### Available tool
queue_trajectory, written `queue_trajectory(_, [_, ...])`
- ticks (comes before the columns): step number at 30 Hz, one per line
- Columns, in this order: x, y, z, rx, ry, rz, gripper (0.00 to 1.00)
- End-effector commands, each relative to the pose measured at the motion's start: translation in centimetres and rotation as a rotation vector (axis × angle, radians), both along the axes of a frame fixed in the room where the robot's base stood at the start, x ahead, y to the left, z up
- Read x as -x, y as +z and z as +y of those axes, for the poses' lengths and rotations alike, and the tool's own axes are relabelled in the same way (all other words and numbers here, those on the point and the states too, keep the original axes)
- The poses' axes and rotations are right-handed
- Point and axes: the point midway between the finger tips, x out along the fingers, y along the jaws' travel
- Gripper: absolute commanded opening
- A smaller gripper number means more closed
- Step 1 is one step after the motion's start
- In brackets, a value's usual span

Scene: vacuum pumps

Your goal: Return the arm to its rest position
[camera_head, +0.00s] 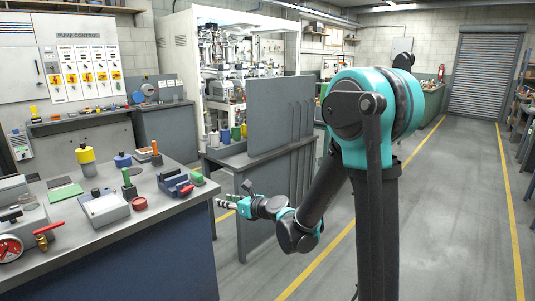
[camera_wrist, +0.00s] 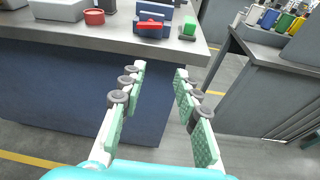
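My gripper (camera_head: 222,204) is at the end of my teal and dark grey arm in the head view, just right of the workbench's right end and below its top. In the wrist view my gripper (camera_wrist: 160,75) shows two fingers with pale green pads, spread apart. Nothing is between the fingers. They point toward the front side of the workbench (camera_wrist: 90,40), with a gap of floor below. My arm is bent, with its upper part high and its forearm hanging down and to the left.
The workbench (camera_head: 130,240) at left carries a yellow-topped cylinder (camera_head: 86,157), a red-handled gauge (camera_head: 12,247) and small parts. A grey table (camera_head: 240,160) with an upright panel (camera_head: 280,115) stands close behind my gripper. The floor aisle (camera_head: 450,220) at right is clear.

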Motion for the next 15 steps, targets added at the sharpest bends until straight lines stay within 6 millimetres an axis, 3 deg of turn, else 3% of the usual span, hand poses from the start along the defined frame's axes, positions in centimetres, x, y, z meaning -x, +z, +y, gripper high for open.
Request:
queue_trajectory(1, [0.8,-0.2,-1.9,0.125,0.031,-0.089,0.32])
queue_trajectory(8, [5.1,-3.1,-9.8,0.730,0.271,-0.465,0.32])
queue_trajectory(15, [11.0,-7.2,-19.3,1.301,0.664,-0.742,0.32])
